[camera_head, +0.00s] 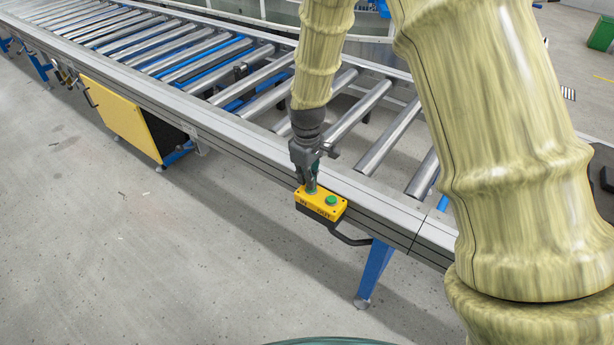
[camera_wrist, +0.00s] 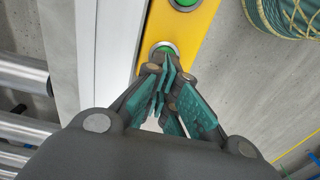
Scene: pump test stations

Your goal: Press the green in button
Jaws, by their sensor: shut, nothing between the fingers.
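A yellow button box (camera_head: 322,207) is mounted on the side rail of the roller conveyor, with two green buttons and dark lettering on its front edge. The lettering is too small to read surely. My gripper (camera_head: 311,187) points down at the left button, which it mostly hides in the head view. In the wrist view, my gripper (camera_wrist: 165,64) is shut and empty, with its fingertips at the near green button (camera_wrist: 164,48). They overlap its edge; I cannot tell whether they touch it. The other green button (camera_head: 331,200) is uncovered, and shows at the top of the wrist view (camera_wrist: 185,2).
The roller conveyor (camera_head: 240,132) runs from upper left to lower right behind the box. A black handle (camera_head: 350,238) sticks out below the box, near a blue leg (camera_head: 375,272). A yellow panel (camera_head: 118,115) hangs at the left. The grey floor in front is clear.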

